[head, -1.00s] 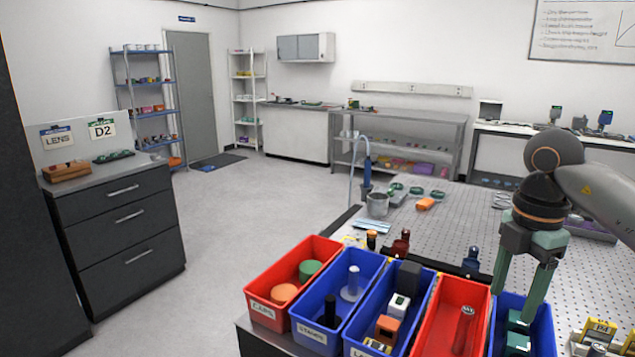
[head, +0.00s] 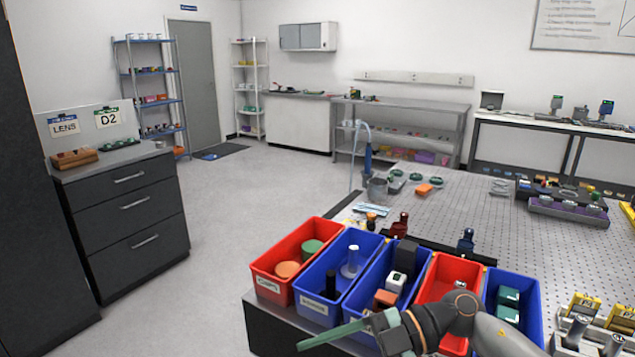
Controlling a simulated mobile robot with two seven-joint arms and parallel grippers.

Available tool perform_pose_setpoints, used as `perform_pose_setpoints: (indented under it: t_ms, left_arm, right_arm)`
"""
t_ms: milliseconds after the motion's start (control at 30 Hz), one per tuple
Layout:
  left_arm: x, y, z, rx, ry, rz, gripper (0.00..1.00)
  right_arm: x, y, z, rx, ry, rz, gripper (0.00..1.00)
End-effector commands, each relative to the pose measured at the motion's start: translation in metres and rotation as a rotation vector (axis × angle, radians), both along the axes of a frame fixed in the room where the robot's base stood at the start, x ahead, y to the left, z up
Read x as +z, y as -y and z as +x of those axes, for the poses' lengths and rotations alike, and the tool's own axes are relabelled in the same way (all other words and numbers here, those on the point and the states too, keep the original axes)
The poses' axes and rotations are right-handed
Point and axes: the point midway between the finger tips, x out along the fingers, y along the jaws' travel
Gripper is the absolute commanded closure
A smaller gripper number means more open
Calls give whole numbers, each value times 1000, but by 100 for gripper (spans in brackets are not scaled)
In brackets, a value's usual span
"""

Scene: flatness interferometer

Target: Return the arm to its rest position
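My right arm comes in from the lower right, low in front of the row of bins. Its gripper (head: 325,340) has pale green fingers pointing left, below the blue bin (head: 318,308) in the picture. The fingers show nearly edge-on, so their gap is hidden. Nothing shows held at the visible finger. My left arm and gripper are out of view.
Red and blue bins of parts stand along the near edge of the perforated table. The red bin (head: 266,286) is leftmost; the blue bin (head: 536,318) with green blocks is rightmost. A dark drawer cabinet (head: 130,215) stands left, with clear floor (head: 235,215) between.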

Motion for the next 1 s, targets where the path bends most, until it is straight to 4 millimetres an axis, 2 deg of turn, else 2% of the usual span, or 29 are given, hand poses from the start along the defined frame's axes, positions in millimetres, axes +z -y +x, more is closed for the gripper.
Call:
perform_pose_setpoints:
  t_ms: [67, 167, 267, 367, 467, 533, 667, 700, 800, 900, 1000]
  left_arm:
    - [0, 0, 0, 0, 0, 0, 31]
    - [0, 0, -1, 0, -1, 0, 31]
    - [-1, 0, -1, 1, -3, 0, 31]
    - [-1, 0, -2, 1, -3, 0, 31]
    - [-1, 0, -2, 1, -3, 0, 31]
    - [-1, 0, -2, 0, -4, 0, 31]
    - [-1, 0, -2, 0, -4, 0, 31]
    - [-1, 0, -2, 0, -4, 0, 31]
    - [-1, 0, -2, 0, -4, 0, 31]
    - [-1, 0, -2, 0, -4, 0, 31]
    - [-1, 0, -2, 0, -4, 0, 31]
  right_arm:
    - [4, -17, -4, -70, -36, 190, 34]
    - [10, -23, 3, -211, -78, 387, 34]
    - [6, -17, 16, -395, -133, 541, 34]
    - [-12, 0, 32, -613, -203, 637, 34]
    - [-46, 24, 43, -850, -288, 671, 34]
    - [-77, 45, 45, -1019, -354, 658, 34]
    - [-152, 84, 30, -1317, -500, 551, 34]
    - [-178, 96, 19, -1402, -548, 496, 34]
    - [-237, 122, -18, -1575, -674, 338, 34]
    - [-283, 140, -60, -1684, -784, 183, 34]
    - [-313, 151, -97, -1744, -869, 58, 34]
